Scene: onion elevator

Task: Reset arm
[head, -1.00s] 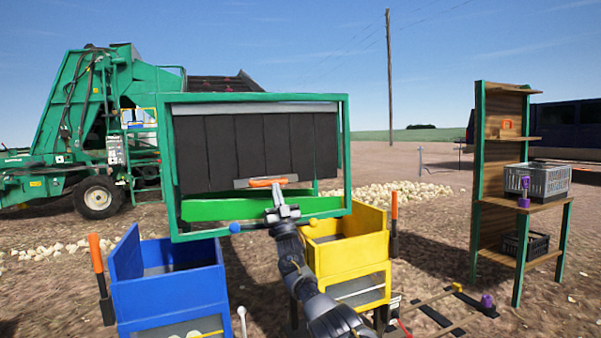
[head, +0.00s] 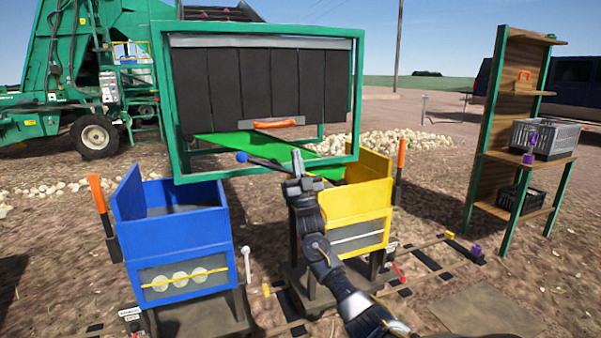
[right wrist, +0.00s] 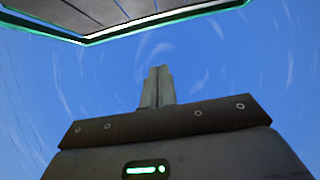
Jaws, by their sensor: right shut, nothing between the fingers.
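My right gripper (head: 297,162) is shut and empty, pointing up in front of the green frame (head: 359,95). In the right wrist view its closed fingers (right wrist: 157,86) stand against blue sky, with the frame's edge above them. The black strip curtain (head: 255,85) hangs in the frame, with an orange handle (head: 278,123) on its lower edge. The gripper is below this handle and apart from it. A green panel (head: 240,146) lies slanted under the curtain. A blue-knobbed lever (head: 242,157) sits left of the gripper. My left gripper is not in view.
A blue bin (head: 180,240) stands left and a yellow bin (head: 358,212) right, close to my right forearm. Orange-handled posts (head: 97,195) flank them. A wooden shelf (head: 492,150) with a grey crate (head: 545,138) stands right. Rails (head: 430,260) cross the ground.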

